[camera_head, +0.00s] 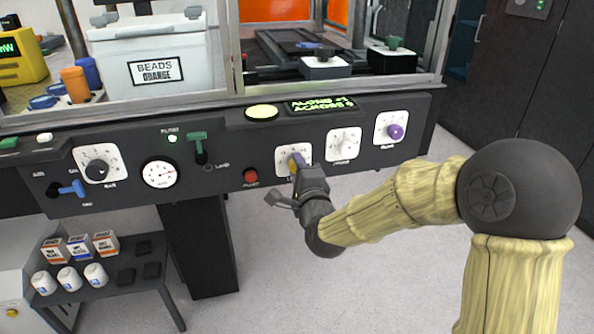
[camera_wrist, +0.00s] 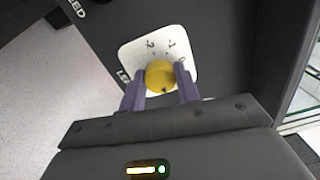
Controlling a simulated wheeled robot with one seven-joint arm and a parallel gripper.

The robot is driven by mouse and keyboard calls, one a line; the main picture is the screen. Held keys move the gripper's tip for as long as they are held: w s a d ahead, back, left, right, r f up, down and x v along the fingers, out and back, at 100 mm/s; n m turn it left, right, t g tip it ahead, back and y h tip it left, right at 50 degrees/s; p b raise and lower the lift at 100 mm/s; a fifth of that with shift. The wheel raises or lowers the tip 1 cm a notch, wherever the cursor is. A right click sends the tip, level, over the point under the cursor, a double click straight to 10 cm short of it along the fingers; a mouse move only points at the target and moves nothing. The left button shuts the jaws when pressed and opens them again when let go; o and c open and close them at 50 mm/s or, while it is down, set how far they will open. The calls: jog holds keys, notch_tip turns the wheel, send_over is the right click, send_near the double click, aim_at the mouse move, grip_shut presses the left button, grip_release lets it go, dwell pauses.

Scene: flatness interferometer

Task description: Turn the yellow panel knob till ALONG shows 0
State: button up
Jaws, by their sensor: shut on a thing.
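The yellow panel knob (camera_head: 295,162) sits on a white dial plate (camera_head: 281,155) on the dark front panel. My gripper (camera_head: 300,170) is at the knob, partly covering it in the head view. In the wrist view the round yellow knob (camera_wrist: 160,76) is between my two fingers (camera_wrist: 161,84), one on each side, and they are shut on it. The display (camera_head: 320,105) above the panel has green text that appears to read ALONG +1 and ACROSS 5; the digits are small.
To the right on the panel are a white knob (camera_head: 343,143) and a purple knob (camera_head: 395,131). A low side table (camera_head: 115,285) stands below left.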

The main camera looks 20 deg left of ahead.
jog(key=shift+f, duration=0.1)
dwell(0.4)
jog(key=o, duration=1)
jog(key=shift+s+d, duration=0.1)
jog(key=p+v, duration=0.2)
jog(key=v, duration=0.9)
jog(key=shift+s+d, duration=0.15)
jog(key=shift+s, duration=0.2)
jog(key=shift+f, duration=0.1)
